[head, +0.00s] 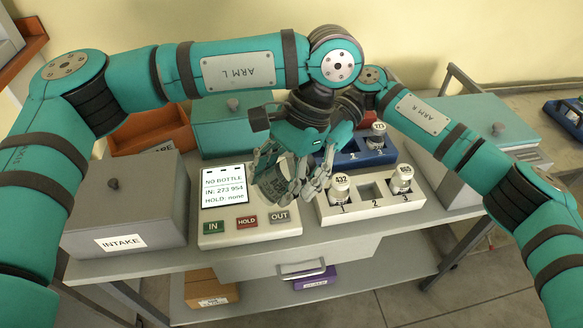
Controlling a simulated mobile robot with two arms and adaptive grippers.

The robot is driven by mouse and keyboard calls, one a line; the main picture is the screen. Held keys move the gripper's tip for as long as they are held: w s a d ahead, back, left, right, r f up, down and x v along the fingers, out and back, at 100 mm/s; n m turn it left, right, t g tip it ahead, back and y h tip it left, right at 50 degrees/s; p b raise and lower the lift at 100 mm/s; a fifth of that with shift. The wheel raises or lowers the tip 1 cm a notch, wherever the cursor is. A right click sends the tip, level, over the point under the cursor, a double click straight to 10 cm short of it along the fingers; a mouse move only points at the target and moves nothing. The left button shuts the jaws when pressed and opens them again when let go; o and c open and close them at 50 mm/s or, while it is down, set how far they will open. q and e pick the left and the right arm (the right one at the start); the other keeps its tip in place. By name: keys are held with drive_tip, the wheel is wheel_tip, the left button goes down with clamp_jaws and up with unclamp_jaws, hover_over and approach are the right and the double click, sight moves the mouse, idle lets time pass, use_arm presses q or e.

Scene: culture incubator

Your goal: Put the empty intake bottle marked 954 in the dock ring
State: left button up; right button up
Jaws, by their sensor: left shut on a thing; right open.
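My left gripper (266,178) is low over the right part of the console (243,236), beside its screen. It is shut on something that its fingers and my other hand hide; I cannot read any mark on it. My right gripper (312,190) is open close beside it on the right, near the white rack; the two hands overlap in the picture. No bottle marked 954 can be made out, and the dock ring cannot be made out behind the hands. The console screen (224,186) reads "NO BOTTLE", "IN: 273 954", "HOLD: none".
The white rack (374,213) holds bottles 432 (341,185) and 865 (401,178); slot 2 is empty. A blue rack (366,158) behind holds a bottle (377,135). A closed grey INTAKE box (125,205) stands left. Teal-lidded boxes (232,122) and an orange bin (152,137) stand behind.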

drive_tip(key=c, duration=0.8)
drive_tip(key=o, duration=0.8)
